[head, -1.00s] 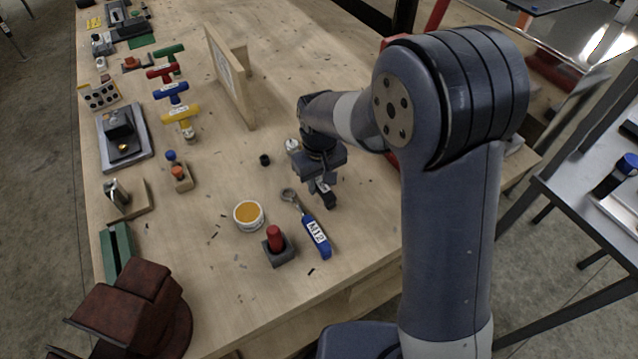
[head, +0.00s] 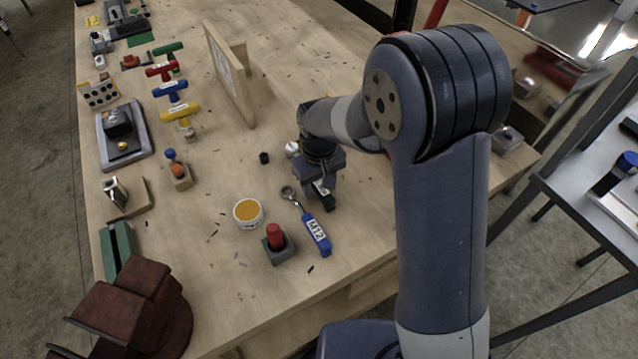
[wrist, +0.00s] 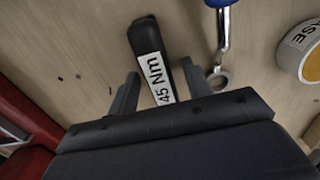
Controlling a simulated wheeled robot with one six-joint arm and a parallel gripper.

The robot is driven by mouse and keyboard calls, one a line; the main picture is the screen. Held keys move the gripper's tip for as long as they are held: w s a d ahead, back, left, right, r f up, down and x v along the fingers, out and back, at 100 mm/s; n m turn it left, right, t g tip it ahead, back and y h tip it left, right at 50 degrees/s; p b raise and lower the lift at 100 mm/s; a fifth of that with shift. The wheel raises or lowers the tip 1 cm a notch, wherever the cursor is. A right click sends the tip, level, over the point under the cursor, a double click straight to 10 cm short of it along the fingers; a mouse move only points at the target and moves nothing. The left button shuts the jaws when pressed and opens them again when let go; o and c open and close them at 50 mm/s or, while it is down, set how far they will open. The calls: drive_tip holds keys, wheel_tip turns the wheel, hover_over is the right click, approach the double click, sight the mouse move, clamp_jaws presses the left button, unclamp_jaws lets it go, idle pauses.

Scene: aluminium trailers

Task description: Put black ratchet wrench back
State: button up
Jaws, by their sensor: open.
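The black ratchet wrench (wrist: 151,62) lies on the wooden bench in the wrist view, its black handle carrying a white "45 Nm" label. My gripper (wrist: 158,74) is open, with one finger on each side of the handle; I cannot tell whether they touch it. The wrench's head is hidden behind the gripper body. In the head view my gripper (head: 321,188) is low over the bench, and the black handle end (head: 329,204) shows just below it.
A blue-handled ring wrench (head: 315,233) lies just beside, also in the wrist view (wrist: 219,40). A grease tin (head: 248,213) and a red-knobbed grey block (head: 276,243) stand to the left. An upright wooden board (head: 229,75) stands behind.

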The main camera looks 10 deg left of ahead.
wheel_tip(320, 180, up, 12)
drive_tip(key=shift+r+b, duration=0.2)
drive_tip(key=shift+b, duration=0.1)
drive_tip(key=shift+f, duration=0.15)
wheel_tip(320, 180, down, 12)
drive_tip(key=shift+f, duration=0.2)
wheel_tip(320, 180, up, 3)
drive_tip(key=shift+f, duration=0.15)
drive_tip(key=shift+r, duration=0.6)
drive_tip(key=shift+f, duration=0.1)
